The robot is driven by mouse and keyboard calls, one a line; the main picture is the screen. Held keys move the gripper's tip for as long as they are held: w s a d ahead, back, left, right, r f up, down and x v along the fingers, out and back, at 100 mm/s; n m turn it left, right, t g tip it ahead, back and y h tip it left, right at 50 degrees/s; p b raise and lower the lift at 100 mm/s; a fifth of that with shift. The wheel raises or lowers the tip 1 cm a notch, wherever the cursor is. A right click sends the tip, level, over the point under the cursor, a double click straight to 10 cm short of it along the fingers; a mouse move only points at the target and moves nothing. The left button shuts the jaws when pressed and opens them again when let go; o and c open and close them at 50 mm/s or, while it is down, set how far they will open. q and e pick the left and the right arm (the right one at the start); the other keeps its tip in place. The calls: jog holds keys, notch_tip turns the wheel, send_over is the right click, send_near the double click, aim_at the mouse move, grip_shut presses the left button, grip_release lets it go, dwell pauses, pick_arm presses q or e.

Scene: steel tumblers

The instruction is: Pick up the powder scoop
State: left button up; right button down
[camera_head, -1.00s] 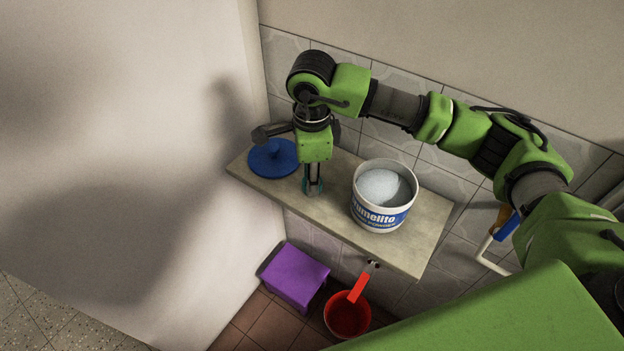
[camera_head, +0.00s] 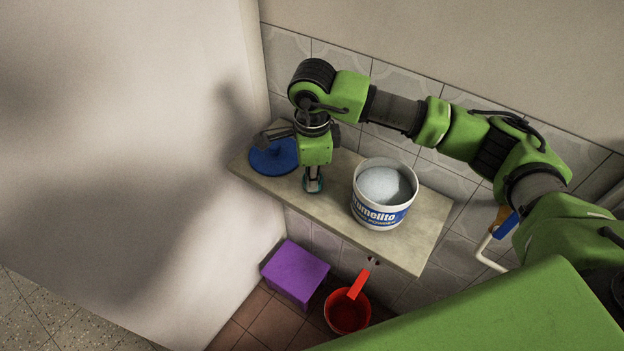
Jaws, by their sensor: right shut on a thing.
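My right gripper (camera_head: 313,182) points down over the left part of the shelf. I cannot tell whether the scoop still touches the shelf. My left gripper is out of view.
A white tub (camera_head: 380,212) of white powder stands on the shelf (camera_head: 420,245), right of the gripper. A blue lid (camera_head: 272,158) lies left of it. Below are a purple stool (camera_head: 294,272) and a red dipper (camera_head: 348,313). Walls stand left and behind.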

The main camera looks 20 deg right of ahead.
jog(key=shift+w+r, duration=0.1)
jog(key=shift+r, duration=0.15)
notch_tip(320, 180, up, 2)
jog(key=shift+a+r+b, duration=0.1)
jog(key=shift+r+b, duration=0.1)
jog(key=shift+b, duration=1)
jog(key=s+a+r+b, duration=0.2)
jog(key=s+a+r, duration=0.1)
jog(key=s+r, duration=0.2)
jog(key=s+a+r+b, duration=0.2)
jog(key=s+r, duration=0.3)
jog(key=s, duration=0.3)
jog(key=shift+a, duration=0.4)
jog(key=shift+w, duration=0.15)
